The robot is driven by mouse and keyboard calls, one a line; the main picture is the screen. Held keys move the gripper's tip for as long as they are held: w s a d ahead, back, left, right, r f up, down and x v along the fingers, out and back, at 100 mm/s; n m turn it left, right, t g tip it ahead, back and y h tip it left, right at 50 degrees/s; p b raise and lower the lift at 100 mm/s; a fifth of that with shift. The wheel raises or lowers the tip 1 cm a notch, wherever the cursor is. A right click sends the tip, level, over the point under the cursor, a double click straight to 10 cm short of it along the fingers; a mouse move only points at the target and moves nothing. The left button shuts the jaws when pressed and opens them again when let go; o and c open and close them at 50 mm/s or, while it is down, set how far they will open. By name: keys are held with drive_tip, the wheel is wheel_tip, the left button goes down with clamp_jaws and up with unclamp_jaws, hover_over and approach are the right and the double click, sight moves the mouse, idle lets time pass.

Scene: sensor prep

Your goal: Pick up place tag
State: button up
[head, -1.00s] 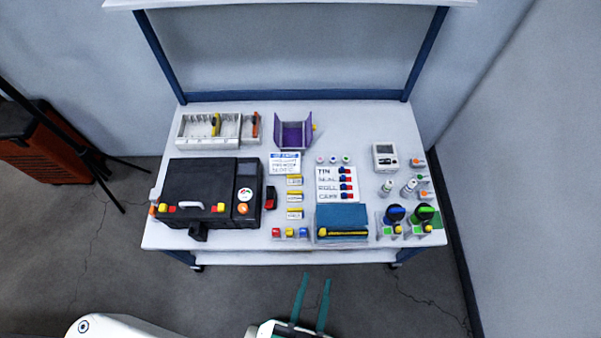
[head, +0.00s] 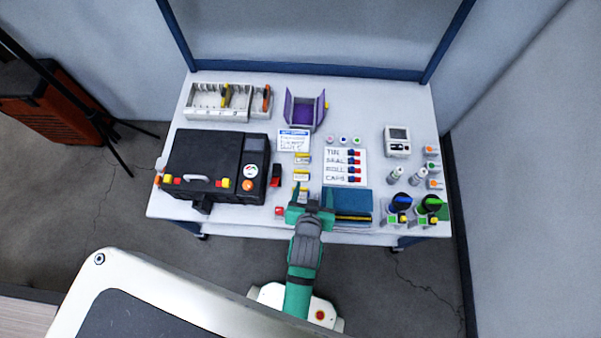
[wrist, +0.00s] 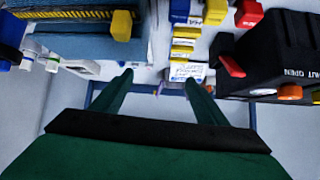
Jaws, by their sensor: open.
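A column of small white and yellow tags (head: 301,175) lies flat on the table, left of the white word card. The tags also show in the wrist view (wrist: 183,45), beyond my fingertips and toward the right finger. I cannot tell which one is the place tag. The nearest tag is partly hidden by my gripper in the head view. My green gripper (head: 312,199) is over the table's front edge, near that column. In the wrist view its two fingers (wrist: 159,80) are spread apart with nothing between them.
A black case (head: 210,160) stands left, with a red clip (head: 276,175) beside it. Behind are a white card (head: 293,140), a word card (head: 345,166) and a purple bin (head: 303,110). Small coloured blocks lie near the front edge.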

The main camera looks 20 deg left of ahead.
sight(301, 171)
drive_tip(key=w+a+n+g, duration=0.2)
drive_tip(key=w+a+g, duration=0.4)
drive_tip(key=w+a, duration=0.1)
drive_tip(key=shift+h, duration=0.4)
drive_tip(key=shift+s+d+f+x, duration=0.1)
drive_tip(key=shift+s+d+x, duration=0.1)
drive_tip(key=shift+x, duration=1.6)
drive_tip(key=shift+s+d+f+x, duration=0.1)
drive_tip(key=shift+s+x, duration=0.1)
drive_tip(key=shift+x, duration=1.65)
drive_tip(key=shift+s+d+f+x, duration=0.1)
drive_tip(key=shift+s+x, duration=0.1)
drive_tip(key=shift+x, duration=1.6)
drive_tip(key=c, duration=1.1)
